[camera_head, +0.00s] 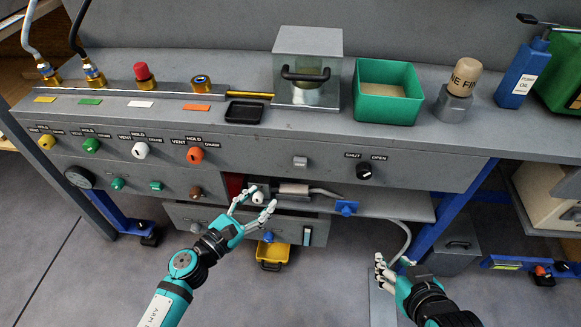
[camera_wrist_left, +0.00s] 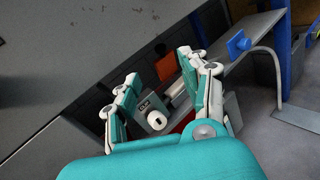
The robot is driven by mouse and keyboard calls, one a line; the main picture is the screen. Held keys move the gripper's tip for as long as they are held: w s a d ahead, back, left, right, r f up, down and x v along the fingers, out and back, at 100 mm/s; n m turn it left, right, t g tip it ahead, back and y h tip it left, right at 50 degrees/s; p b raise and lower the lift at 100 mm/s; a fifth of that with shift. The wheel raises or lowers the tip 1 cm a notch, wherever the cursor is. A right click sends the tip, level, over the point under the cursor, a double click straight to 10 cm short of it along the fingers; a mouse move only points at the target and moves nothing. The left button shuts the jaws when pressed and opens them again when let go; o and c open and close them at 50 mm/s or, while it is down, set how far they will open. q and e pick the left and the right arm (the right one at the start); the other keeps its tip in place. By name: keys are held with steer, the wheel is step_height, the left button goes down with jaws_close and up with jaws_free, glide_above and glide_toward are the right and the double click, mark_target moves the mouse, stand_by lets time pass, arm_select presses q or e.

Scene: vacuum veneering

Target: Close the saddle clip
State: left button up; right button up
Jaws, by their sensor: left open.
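My left gripper (camera_head: 254,207) is open and empty in front of the recess under the bench. Its fingers point at a small white knob (camera_head: 257,197), which shows between and beyond them in the left wrist view (camera_wrist_left: 156,120).
A pale cylinder (camera_head: 293,188) lies in the recess left of the hose (camera_head: 403,232). A drawer front (camera_head: 184,213) and a small yellow bin (camera_head: 271,254) are below. Valve knobs and a shut/open switch (camera_head: 364,171) line the panel above.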

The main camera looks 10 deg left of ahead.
arm_select(q)
steer(key=x, duration=1.2)
steer(key=shift+d+r, duration=0.1)
jaws_close()
